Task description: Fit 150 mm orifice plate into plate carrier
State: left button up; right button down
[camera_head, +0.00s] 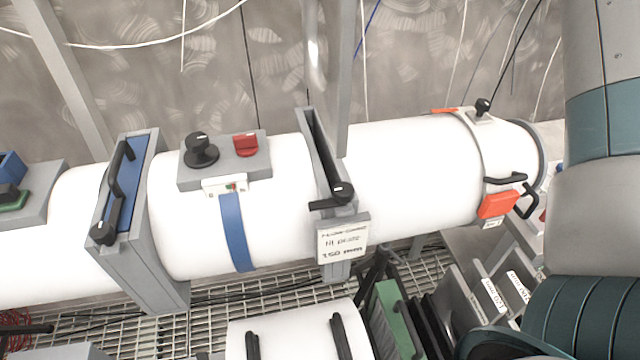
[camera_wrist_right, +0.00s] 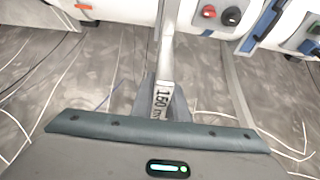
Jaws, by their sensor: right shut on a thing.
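The plate carrier (camera_head: 312,140) is a grey frame around the white pipe, with a dark slot along its top. A black lever (camera_head: 334,199) sits at its near side, and a tag (camera_head: 343,239) reading 150 mm hangs below. My left gripper is out of view.
Left of the carrier are a control box (camera_head: 225,174) with black and red knobs and a blue-faced frame (camera_head: 130,185). An orange clamp (camera_head: 497,205) is on the right. A rack (camera_head: 455,290) of labelled plates stands below right. My right arm fills the right edge.

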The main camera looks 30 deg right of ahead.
aim_at(320, 75)
jog(key=shift+w+f, duration=0.1)
jog(key=shift+f, duration=0.25)
notch_tip(320, 75, down, 23)
jog(key=p, duration=0.2)
jog(key=shift+p, duration=0.3)
dwell(0.3)
